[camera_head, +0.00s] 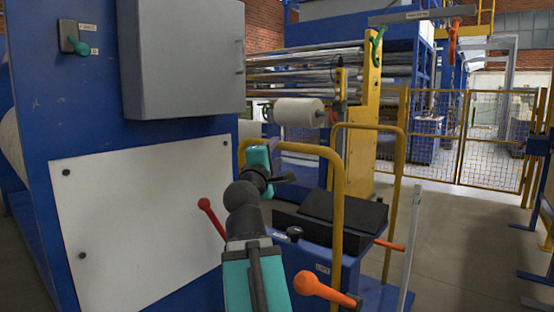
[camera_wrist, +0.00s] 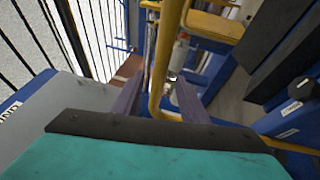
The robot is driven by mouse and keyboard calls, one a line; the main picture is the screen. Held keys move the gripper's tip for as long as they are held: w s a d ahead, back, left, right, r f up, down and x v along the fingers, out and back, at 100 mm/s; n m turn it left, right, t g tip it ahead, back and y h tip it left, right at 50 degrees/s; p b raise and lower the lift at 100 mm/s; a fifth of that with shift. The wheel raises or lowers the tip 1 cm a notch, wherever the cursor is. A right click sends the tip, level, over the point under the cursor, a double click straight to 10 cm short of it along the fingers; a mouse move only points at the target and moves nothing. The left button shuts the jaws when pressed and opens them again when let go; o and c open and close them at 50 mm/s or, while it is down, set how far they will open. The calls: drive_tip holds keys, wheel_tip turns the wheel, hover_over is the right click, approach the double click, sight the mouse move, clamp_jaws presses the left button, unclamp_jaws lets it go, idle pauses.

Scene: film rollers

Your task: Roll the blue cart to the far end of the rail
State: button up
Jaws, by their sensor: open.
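The blue cart (camera_head: 318,262) stands in front of me in the head view, with a "LIFT" label, a black pad on top and yellow tube handles (camera_head: 337,215). My gripper (camera_head: 285,179) is beside the near handle, below its top bar. In the wrist view my gripper (camera_wrist: 160,88) is open, with dark fingers either side of a yellow tube (camera_wrist: 165,60). I cannot tell whether the tube lies fully between the fingers or just beyond them. No floor rail can be made out.
A blue machine with a white panel (camera_head: 140,225) and grey box stands close on the left. Orange-knobbed levers (camera_head: 310,285) project near the cart. A white roll (camera_head: 298,112) hangs behind.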

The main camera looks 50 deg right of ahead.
drive_tip(key=shift+b+v, duration=1.85)
drive_tip(key=shift+v, duration=0.15)
drive_tip(key=shift+w, duration=0.1)
